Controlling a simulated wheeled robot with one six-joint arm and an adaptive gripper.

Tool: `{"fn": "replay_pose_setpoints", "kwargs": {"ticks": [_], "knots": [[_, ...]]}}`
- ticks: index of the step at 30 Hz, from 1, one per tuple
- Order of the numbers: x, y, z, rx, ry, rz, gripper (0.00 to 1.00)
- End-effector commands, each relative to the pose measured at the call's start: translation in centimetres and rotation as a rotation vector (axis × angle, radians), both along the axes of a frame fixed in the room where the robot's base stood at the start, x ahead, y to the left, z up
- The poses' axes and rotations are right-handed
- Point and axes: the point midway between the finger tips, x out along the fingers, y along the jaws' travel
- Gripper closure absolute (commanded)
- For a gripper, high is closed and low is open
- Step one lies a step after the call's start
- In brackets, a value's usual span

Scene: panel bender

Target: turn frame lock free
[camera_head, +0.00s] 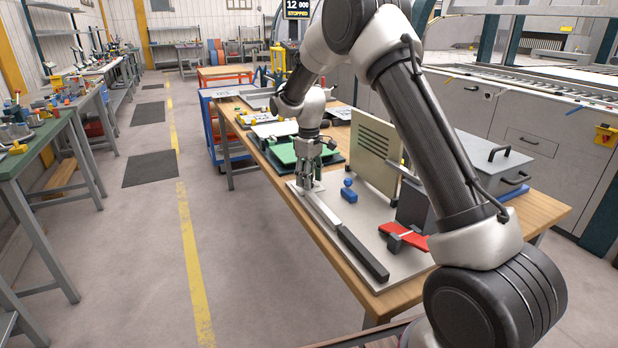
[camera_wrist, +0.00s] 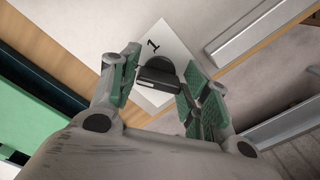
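In the wrist view a dark round lock knob (camera_wrist: 161,67) with a grey bar handle (camera_wrist: 156,77) sits on a white plate (camera_wrist: 174,41) marked "1". My gripper (camera_wrist: 160,84) is open, with one green-padded finger on each side of the handle. Small gaps seem to show beside the handle, but I cannot tell whether either pad touches it. In the head view my gripper (camera_head: 308,182) points down over the far left corner of the light base plate (camera_head: 378,212). The knob is hidden behind the fingers there.
A long bar with a black grip (camera_head: 362,252) runs from near my gripper toward the front. A blue knob (camera_head: 348,190), a red clamp (camera_head: 404,236) and an upright slotted panel (camera_head: 376,155) stand to its right. Green sheets lie behind. The floor aisle (camera_head: 140,240) on the left is clear.

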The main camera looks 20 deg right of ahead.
Motion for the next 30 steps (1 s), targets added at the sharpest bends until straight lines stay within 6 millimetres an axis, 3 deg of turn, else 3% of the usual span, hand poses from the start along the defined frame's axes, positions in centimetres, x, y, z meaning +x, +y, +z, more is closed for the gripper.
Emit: {"fn": "replay_pose_setpoints", "kwargs": {"ticks": [2, 14, 30], "knots": [[0.0, 0.0, 0.0, 0.000, 0.000, -0.001, 0.36], [0.0, 0.0, 0.7, 0.001, -0.001, -0.002, 0.36], [0.0, 0.0, 10.9, 0.001, -0.001, -0.001, 0.36]]}}
